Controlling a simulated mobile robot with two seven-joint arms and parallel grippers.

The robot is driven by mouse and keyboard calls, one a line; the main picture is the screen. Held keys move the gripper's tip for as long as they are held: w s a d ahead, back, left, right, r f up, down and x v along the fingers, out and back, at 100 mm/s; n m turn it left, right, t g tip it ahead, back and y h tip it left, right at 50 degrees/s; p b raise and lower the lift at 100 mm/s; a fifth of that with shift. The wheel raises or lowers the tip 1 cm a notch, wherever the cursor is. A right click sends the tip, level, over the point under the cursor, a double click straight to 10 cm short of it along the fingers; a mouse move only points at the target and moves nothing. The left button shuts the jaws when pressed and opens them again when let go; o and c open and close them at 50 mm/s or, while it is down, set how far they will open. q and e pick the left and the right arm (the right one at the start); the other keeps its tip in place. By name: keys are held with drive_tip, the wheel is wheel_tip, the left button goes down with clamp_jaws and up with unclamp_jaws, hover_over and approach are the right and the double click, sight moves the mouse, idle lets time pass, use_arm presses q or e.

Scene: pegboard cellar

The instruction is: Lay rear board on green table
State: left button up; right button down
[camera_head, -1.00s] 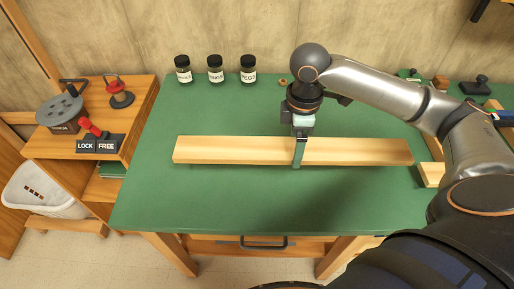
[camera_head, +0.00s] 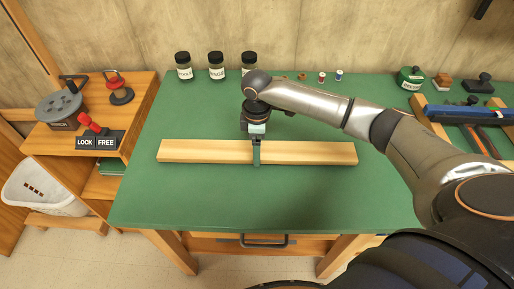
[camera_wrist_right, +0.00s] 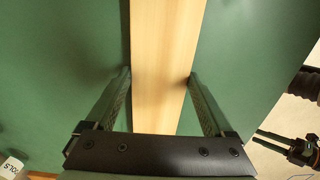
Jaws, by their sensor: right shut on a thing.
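A long pale wooden board (camera_head: 200,151) runs left to right over the middle of the green table (camera_head: 190,205). I cannot tell whether it rests on the table top or is slightly above it. My right gripper (camera_head: 257,160) comes down from above and is shut on the board near its middle. In the right wrist view, the fingers (camera_wrist_right: 160,75) press on both long edges of the board (camera_wrist_right: 165,40).
Dark jars (camera_head: 216,66) stand along the back edge, one partly behind my right arm. A wooden stand with a LOCK/FREE box (camera_head: 97,140) is at the left. The table's front is clear.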

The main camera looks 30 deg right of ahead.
drive_tip(key=shift+f, duration=0.3)
drive_tip(key=shift+f, duration=0.15)
unclamp_jaws()
wheel_tip(320, 180, up, 12)
drive_tip(key=shift+p, duration=0.4)
